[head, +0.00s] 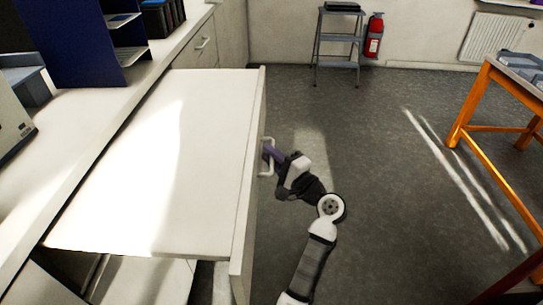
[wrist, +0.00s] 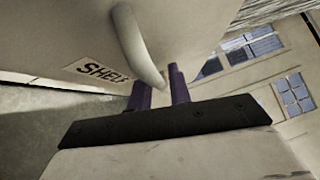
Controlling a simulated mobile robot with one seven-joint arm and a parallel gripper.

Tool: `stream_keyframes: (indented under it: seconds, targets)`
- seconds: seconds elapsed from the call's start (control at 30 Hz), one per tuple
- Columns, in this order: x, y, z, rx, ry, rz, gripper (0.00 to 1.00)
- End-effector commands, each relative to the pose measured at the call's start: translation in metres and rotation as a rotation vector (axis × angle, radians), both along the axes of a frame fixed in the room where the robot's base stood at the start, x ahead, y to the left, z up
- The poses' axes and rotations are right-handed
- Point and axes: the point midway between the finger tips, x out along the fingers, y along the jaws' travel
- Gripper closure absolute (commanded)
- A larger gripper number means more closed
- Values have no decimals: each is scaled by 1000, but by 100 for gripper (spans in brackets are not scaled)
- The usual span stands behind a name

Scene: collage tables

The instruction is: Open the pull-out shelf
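The pull-out shelf (head: 165,150) is a wide white board with a pale front panel, standing well out from the white counter. A curved, pale handle (head: 268,157) is on its front. My gripper (head: 270,154) is at this handle, with its purple fingers reaching it from the right. In the wrist view, the handle (wrist: 135,45) comes down between the two purple fingers (wrist: 160,88), which are close around it.
Open grey floor (head: 370,170) lies right of my arm. An orange-legged table (head: 490,75) stands at the right. A grey step stool (head: 338,45) and red fire extinguisher (head: 374,36) are at the back wall. A closed drawer (head: 203,45) lies beyond the shelf.

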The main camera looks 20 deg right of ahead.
Motion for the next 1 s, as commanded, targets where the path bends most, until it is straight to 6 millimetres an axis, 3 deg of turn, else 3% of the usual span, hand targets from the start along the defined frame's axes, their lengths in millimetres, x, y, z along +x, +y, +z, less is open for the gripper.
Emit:
stream_keyframes:
  seconds: [0.27, 0.7, 1.0]
  targets:
    - [-20, -9, -4, 0, -1, -3, 80]
    - [-107, -44, -16, -1, 0, -4, 80]
    - [-127, -51, -18, 0, 0, 0, 80]
